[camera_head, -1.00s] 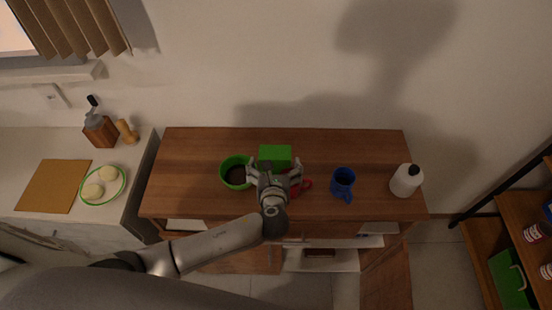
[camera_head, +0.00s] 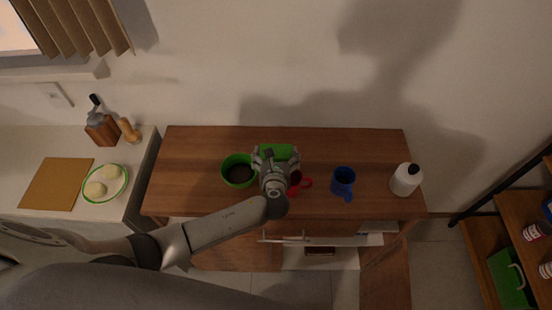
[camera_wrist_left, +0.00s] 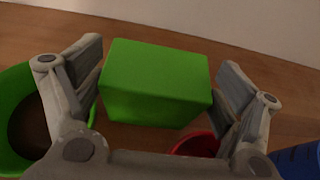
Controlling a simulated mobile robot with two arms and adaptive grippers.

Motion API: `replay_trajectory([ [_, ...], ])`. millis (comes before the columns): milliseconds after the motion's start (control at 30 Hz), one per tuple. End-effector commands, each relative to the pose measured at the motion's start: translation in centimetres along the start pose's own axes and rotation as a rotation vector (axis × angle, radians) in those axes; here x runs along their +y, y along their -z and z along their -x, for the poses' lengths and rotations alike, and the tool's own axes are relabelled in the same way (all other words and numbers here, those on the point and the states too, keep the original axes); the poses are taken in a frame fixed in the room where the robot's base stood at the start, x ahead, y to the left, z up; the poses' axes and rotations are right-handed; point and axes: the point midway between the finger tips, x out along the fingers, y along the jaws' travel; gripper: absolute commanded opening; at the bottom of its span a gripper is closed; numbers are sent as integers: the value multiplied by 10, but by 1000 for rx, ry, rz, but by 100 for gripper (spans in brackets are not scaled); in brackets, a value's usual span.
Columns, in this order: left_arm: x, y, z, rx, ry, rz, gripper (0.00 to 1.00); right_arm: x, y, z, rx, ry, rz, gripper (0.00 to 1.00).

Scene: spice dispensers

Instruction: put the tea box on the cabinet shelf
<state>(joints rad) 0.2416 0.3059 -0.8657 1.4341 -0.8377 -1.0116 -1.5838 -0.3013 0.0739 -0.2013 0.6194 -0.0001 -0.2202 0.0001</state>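The tea box appears to be the plain green box (camera_head: 279,150) on top of the wooden cabinet (camera_head: 192,150); it also shows in the left wrist view (camera_wrist_left: 155,80). My left gripper (camera_head: 276,158) is at the box's near side. In the left wrist view its two fingers (camera_wrist_left: 158,85) are spread, one on each side of the box, with a small gap on the right and a narrower one on the left. Whether the left finger touches cannot be told. The cabinet front below shows open, with a pale shelf (camera_head: 345,259). My right gripper is not in view.
A red mug (camera_head: 296,184) is beside the gripper, partly hidden. A blue mug (camera_head: 343,182) and a white bottle (camera_head: 405,180) stand further right. The cabinet top's left end is clear.

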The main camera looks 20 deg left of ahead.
Motion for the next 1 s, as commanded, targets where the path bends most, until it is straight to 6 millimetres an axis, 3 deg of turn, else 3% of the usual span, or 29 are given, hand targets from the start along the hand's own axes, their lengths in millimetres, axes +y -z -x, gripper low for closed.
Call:
replay_trajectory([
  [33,0,0,0,0,0,0,72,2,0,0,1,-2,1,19],
  [267,0,0,0,0,0,-1,42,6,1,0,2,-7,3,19],
  [600,0,-7,2,-3,0,1,42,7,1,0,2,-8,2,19],
  [1000,0,-67,27,-6,2,4,42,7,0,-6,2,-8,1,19],
])
